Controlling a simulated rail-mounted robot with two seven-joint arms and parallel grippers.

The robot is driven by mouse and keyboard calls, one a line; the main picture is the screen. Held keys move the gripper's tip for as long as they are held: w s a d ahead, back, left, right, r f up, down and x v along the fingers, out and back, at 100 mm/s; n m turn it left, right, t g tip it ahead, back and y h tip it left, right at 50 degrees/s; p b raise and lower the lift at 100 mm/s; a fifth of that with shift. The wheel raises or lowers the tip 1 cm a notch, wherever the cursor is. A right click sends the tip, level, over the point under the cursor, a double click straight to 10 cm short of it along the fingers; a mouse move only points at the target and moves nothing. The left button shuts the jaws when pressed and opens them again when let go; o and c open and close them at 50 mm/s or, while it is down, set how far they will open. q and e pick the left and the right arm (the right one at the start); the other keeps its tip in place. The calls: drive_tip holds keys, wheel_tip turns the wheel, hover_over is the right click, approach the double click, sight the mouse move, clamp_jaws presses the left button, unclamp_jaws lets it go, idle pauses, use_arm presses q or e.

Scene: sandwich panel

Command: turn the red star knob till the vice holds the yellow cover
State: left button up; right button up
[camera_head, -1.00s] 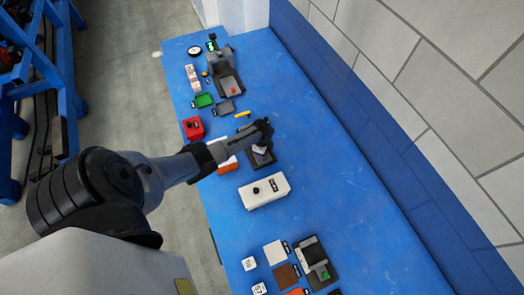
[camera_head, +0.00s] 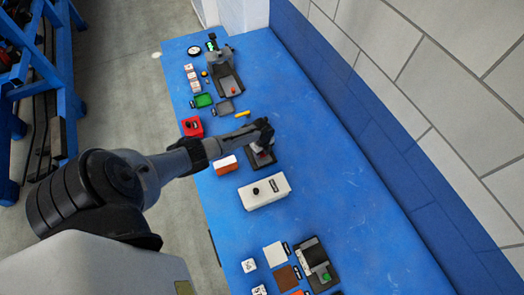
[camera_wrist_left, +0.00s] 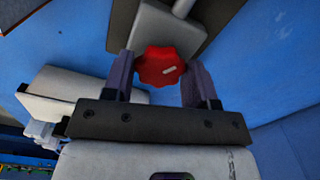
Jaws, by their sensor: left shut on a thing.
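The red star knob (camera_wrist_left: 158,66) is in the left wrist view, between the two fingers of my left gripper (camera_wrist_left: 161,78). The gripper is shut on it. A grey block of the vice (camera_wrist_left: 168,28) stands just beyond the knob, on a dark base. In the head view my left gripper (camera_head: 263,130) is over the dark vice (camera_head: 262,157) and hides part of it, including the knob. A small yellow piece (camera_head: 242,114) lies apart on the table; I cannot tell if it is the cover. No yellow shows in the vice. My right gripper is not in view.
A white box with a black knob (camera_head: 264,191) stands close below the vice. An orange and white block (camera_head: 226,166) and a red box (camera_head: 193,127) lie to the left. Another grey fixture (camera_head: 226,75) stands farther up. The blue table (camera_head: 330,165) is clear to the right.

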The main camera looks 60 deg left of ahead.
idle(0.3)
use_arm(q)
drive_tip(key=o, duration=0.9)
drive_tip(key=shift+r, duration=0.1)
drive_tip(key=shift+r, duration=0.3)
wheel_tip(320, 180, up, 13)
drive_tip(key=p, duration=0.1)
idle(0.3)
